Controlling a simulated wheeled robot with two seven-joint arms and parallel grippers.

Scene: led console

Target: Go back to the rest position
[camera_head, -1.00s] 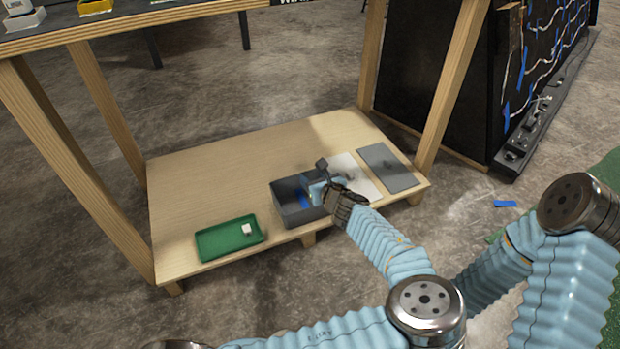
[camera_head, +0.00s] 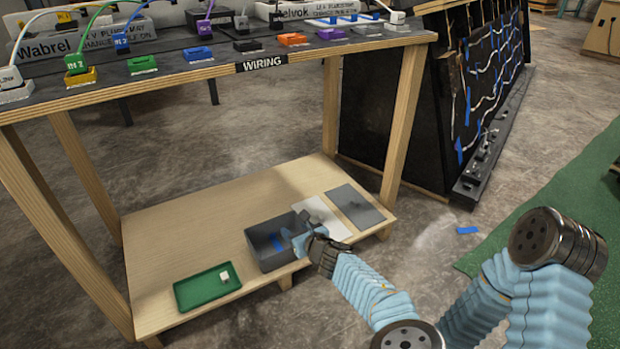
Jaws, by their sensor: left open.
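My left gripper (camera_head: 296,230) is open, with its dark wrist and pale fingers at the right side of the grey box (camera_head: 262,262) on the low wooden shelf. The fingers overlap the box's right edge in the picture; I cannot tell whether they touch it. Something blue shows inside the box, partly hidden. The blue-sleeved arm (camera_head: 370,287) behind this gripper reaches down to the bottom edge. Another blue-sleeved arm section of mine is at the right. My right gripper is not in view.
Above is the tabletop marked WIRING (camera_head: 262,64), holding several coloured connectors. A black cable board (camera_head: 440,110) stands right.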

